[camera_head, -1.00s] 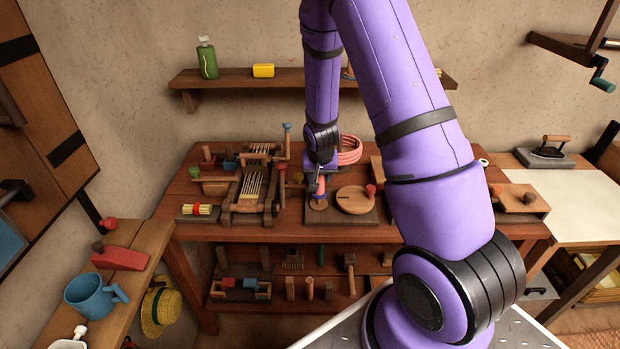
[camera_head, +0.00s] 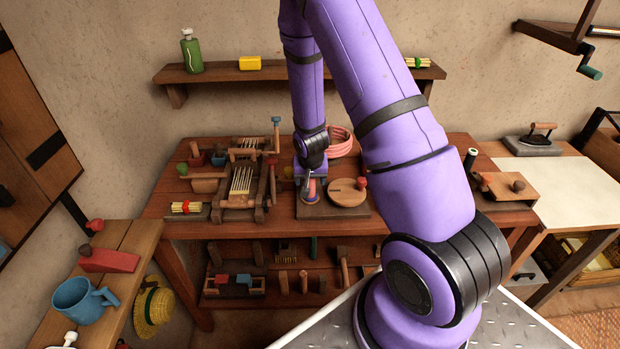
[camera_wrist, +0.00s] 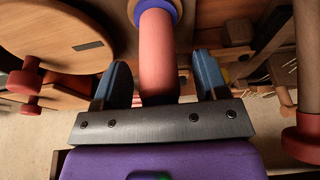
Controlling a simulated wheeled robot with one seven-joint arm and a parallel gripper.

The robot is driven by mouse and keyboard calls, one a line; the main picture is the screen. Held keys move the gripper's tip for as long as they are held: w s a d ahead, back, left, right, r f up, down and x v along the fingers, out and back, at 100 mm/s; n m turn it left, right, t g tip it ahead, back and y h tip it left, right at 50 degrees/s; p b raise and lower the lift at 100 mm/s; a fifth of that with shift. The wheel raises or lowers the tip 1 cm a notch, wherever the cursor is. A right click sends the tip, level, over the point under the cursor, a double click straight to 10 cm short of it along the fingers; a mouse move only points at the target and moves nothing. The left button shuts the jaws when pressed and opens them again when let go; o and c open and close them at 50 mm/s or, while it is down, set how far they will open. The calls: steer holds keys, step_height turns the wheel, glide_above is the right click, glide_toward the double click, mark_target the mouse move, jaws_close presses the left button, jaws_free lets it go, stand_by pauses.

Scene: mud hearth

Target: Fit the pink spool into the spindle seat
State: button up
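The pink spool (camera_head: 312,187) stands at the left front of a dark wooden board (camera_head: 334,212), beside a round wooden wheel (camera_head: 346,193). In the wrist view the spool (camera_wrist: 158,52) is a pink cylinder with a blue flange at its far end. My gripper (camera_wrist: 161,80) has its two blue-grey fingers on either side of the spool, with a visible gap on each side. It is open around the spool and not closed on it. The spindle seat cannot be made out clearly, and I cannot tell what lies under the flange.
The wheel has a red knob (camera_head: 362,183) close to my gripper's right. A wooden loom-like frame (camera_head: 240,188) stands to the left, and a pink coil (camera_head: 340,141) lies behind. A shelf (camera_head: 225,75) runs along the wall above the workbench (camera_head: 420,222).

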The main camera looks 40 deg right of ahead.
steer(key=s+a+r+n, duration=0.1)
steer(key=s+a+r, duration=0.2)
steer(key=r, duration=0.7)
steer(key=s+a+r+n+t+y, duration=0.15)
steer(key=s+r, duration=0.25)
steer(key=r, duration=0.6)
steer(key=s+a+r, duration=0.3)
steer(key=a+r, duration=0.1)
steer(key=r, duration=0.6)
steer(key=s+a+r+n, duration=0.2)
steer(key=s+r, duration=0.3)
steer(key=s, duration=0.3)
steer(key=s+a+r+n, duration=0.2)
steer(key=s+r, duration=0.4)
steer(key=s, duration=0.3)
steer(key=shift+a+r+t, duration=0.2)
steer(key=shift+a+t, duration=0.25)
